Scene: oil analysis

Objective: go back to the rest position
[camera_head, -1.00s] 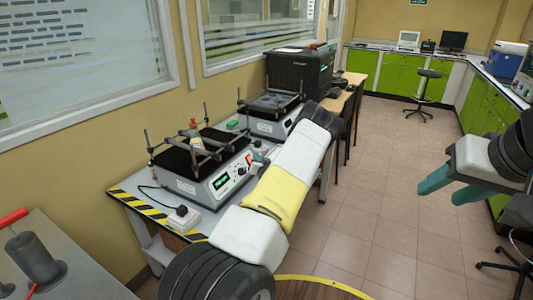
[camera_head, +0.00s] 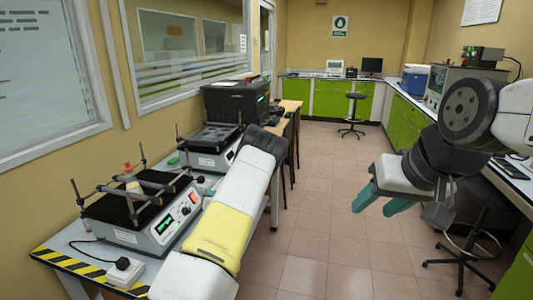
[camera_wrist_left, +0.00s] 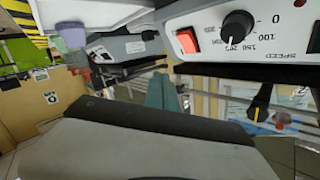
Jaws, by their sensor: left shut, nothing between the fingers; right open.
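My left arm, with white and yellow covers, reaches forward across the head view beside the bench. Its gripper is hidden behind the arm there. In the left wrist view the teal fingers of my left gripper (camera_wrist_left: 165,93) are together and empty, below the front panel of a shaker (camera_wrist_left: 205,40). My right gripper (camera_head: 375,195) is open and empty over the floor at the right of the head view.
A second shaker (camera_head: 213,158) and a black machine (camera_head: 235,105) stand behind. A stool (camera_head: 353,112) stands at the back. Open tiled floor (camera_head: 310,220) lies between my arms.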

